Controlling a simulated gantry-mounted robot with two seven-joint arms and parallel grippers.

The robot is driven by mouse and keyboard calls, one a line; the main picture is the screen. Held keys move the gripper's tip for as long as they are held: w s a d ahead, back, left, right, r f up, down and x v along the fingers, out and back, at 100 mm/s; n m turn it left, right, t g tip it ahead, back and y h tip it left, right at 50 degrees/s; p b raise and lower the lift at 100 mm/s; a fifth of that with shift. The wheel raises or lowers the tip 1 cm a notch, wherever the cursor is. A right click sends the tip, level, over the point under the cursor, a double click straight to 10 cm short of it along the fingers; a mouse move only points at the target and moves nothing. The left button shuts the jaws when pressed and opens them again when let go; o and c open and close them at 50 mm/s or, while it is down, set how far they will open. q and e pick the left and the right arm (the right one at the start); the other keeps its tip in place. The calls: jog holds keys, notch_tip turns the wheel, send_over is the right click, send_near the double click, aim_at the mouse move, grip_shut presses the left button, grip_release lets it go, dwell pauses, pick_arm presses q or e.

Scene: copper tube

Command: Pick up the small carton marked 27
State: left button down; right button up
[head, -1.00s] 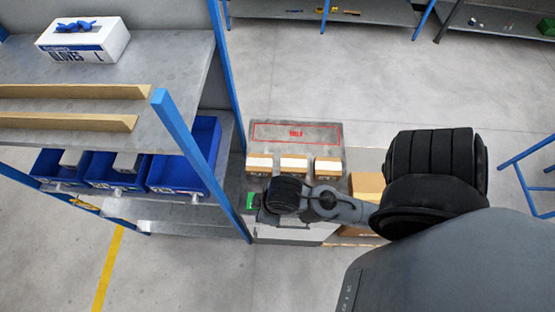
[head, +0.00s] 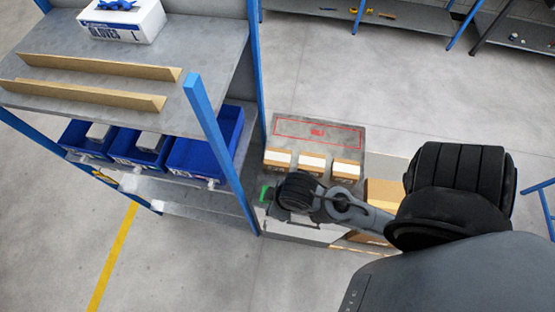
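Three small brown cartons with white tape stand in a row on a grey work surface (head: 363,156): a left one (head: 277,159), a middle one (head: 311,164) and a right one (head: 346,171). Their markings are too small to read, so I cannot tell which is 27. My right arm reaches in from the right. Its dark wrist end (head: 299,190) is just in front of the cartons in the picture. Its fingers are hidden under the wrist, so I cannot see whether they are open or touch anything. My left gripper is out of view.
A blue-framed shelf (head: 210,130) stands left of the work surface, with blue bins (head: 205,150) and a glove box (head: 122,22). A red-outlined area (head: 318,131) behind the cartons is empty. A larger brown carton (head: 383,192) is right of them, partly behind my arm.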

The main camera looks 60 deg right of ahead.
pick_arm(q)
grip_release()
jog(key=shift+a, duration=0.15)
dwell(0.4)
